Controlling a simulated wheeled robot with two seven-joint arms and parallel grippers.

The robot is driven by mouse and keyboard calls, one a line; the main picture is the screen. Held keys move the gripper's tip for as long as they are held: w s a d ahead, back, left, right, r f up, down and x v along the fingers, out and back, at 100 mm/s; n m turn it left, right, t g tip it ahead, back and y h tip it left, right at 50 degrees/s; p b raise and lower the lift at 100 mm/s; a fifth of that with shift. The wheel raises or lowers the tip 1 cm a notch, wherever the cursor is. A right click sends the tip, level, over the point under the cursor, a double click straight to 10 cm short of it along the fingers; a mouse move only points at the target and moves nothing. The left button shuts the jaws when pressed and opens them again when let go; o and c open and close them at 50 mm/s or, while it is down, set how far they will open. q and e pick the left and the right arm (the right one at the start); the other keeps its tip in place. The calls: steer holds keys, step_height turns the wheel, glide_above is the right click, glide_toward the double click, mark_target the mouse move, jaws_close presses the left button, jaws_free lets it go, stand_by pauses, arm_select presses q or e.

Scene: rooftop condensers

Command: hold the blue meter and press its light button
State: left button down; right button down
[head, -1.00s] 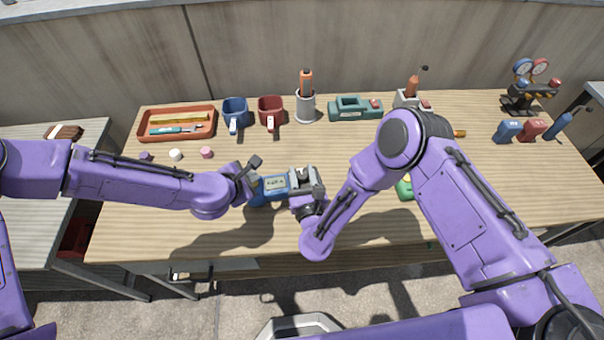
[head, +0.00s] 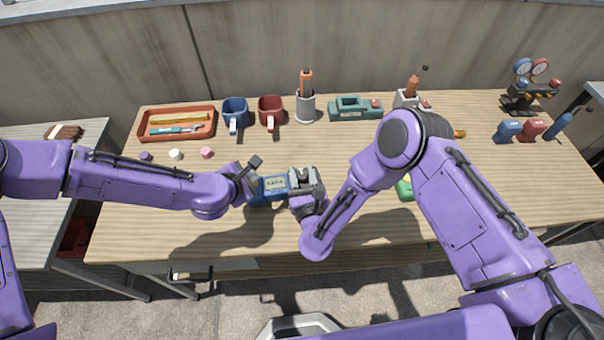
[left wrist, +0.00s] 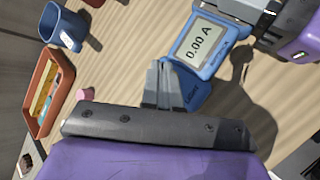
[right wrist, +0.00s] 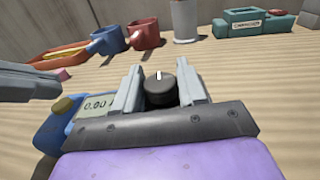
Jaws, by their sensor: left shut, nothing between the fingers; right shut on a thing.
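The blue meter (head: 268,196) is held above the wooden table. Its display reads 0.00 A in the left wrist view (left wrist: 196,42). My right gripper (head: 304,180) is shut on the meter at its right end; a black dial (right wrist: 160,86) shows between its fingers in the right wrist view. A yellow button (right wrist: 63,104) sits at the meter's far left end there. My left gripper (left wrist: 162,68) is shut and empty, its fingertips close beside the meter's left end. I cannot tell whether they touch it. The button is not visible in the left wrist view.
An orange tray (head: 143,124), a blue mug (head: 235,110), a red mug (head: 270,109) and a grey holder (head: 305,106) stand along the back. A teal device (head: 355,108) is right of them. Small caps (head: 206,153) lie at left. The front table strip is clear.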

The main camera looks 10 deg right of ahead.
arm_select(q)
steer(key=shift+f, duration=0.4)
stand_by(0.3)
steer(key=shift+r, duration=0.45)
steer(key=shift+r, duration=3)
arm_select(e)
steer(key=shift+c, duration=0.6)
jaws_free()
